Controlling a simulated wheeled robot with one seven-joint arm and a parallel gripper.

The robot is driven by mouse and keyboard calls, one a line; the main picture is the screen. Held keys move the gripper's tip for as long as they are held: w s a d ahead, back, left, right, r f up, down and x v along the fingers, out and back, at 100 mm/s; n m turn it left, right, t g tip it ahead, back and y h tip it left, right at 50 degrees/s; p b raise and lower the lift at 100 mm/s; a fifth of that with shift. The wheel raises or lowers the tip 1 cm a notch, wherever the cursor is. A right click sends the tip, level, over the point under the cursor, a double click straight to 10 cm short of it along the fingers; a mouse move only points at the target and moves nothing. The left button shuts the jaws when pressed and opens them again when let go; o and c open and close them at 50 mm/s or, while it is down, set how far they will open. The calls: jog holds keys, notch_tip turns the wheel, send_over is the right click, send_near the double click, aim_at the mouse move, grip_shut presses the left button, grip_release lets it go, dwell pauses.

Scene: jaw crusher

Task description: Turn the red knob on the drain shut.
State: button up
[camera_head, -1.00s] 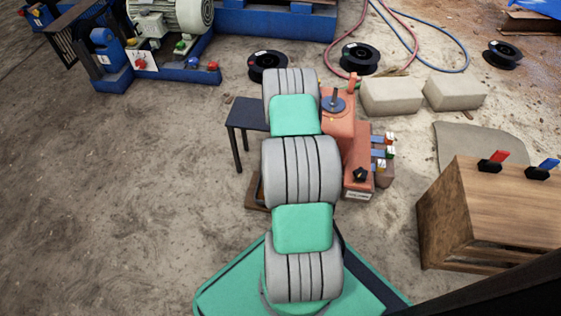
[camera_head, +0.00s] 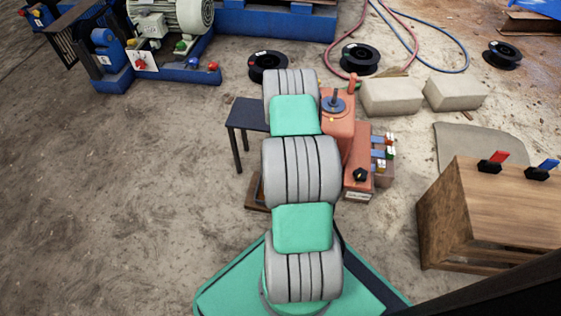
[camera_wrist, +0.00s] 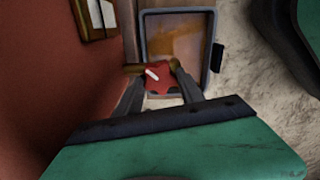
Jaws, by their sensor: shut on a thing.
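The red knob (camera_wrist: 160,80), with a white bar mark on it, shows in the wrist view. My gripper (camera_wrist: 157,74) has one finger on each side of the knob and is shut on it. Brass-brown parts show beside the fingertips; I cannot tell whether they belong to the drain. A grey-rimmed tray (camera_wrist: 213,30) with a brown inside lies beyond and below the knob. The red machine housing (camera_wrist: 45,75) fills the left. In the head view my own arm hides the gripper, the knob and the drain.
The red machine (camera_head: 360,172) stands right of my arm, with a small dark table (camera_head: 250,115) to the left. A wooden box (camera_head: 500,205) with red and blue levers stands at right. Pale blocks (camera_head: 392,97) and black reels (camera_head: 360,58) lie behind. The left floor is clear.

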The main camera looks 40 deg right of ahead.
jog(key=m, duration=0.5)
jog(key=shift+d+p, duration=0.1)
jog(key=shift+p, duration=0.3)
jog(key=shift+m, duration=2.1)
jog(key=o, duration=1.4)
notch_tip(320, 180, up, 8)
jog(key=p, duration=0.3)
jog(key=shift+f+p, duration=0.1)
jog(key=shift+p, duration=0.3)
